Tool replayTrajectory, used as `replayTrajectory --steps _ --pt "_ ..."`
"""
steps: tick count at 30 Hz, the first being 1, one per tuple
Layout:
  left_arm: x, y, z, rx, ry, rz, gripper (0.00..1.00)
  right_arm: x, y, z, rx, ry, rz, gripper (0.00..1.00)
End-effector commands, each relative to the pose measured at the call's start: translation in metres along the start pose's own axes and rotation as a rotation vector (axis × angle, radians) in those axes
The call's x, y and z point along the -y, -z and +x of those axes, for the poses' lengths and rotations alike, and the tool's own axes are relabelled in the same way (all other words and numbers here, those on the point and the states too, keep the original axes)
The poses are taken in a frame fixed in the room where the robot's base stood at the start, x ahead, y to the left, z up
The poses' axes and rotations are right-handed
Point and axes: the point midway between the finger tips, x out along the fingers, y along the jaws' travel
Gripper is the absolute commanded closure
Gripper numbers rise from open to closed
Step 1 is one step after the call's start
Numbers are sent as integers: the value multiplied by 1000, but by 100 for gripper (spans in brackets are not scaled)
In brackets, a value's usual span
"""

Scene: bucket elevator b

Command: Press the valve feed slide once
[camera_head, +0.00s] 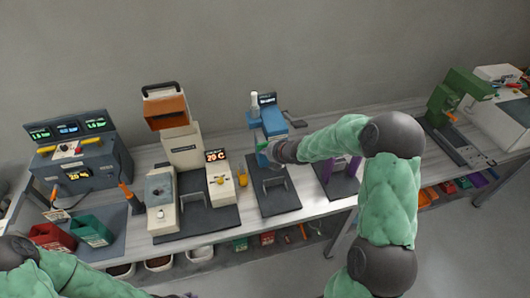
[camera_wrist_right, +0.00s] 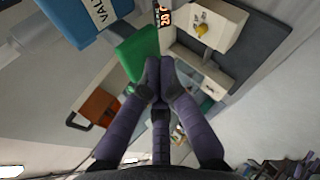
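The blue valve machine (camera_head: 273,121) stands on the bench near the middle, on a dark base plate. In the right wrist view its blue body (camera_wrist_right: 82,20) shows at the top left with lettering starting "VAL". A green block (camera_wrist_right: 138,52), which looks like the slide part, sticks out beside it. My right gripper (camera_wrist_right: 160,74) has its fingertips together, with nothing seen between them. The tips are at or very near the green block; contact cannot be told. In the head view my right gripper (camera_head: 268,152) is at the machine's front, partly hidden by its wrist. My left gripper is out of view.
A grey control panel machine (camera_head: 80,155) is at far left, and a green machine (camera_head: 455,95) at right. Bins (camera_head: 158,263) sit on the shelf below.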

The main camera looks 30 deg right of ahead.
Motion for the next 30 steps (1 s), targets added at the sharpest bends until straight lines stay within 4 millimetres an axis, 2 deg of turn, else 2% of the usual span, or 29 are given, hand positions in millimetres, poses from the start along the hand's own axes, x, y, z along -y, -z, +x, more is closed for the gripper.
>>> replayTrajectory --steps 21,30 --pt "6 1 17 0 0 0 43 14 14 -19 1 -2 -1 100" --pt "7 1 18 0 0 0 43 16 16 -23 1 -1 0 100"
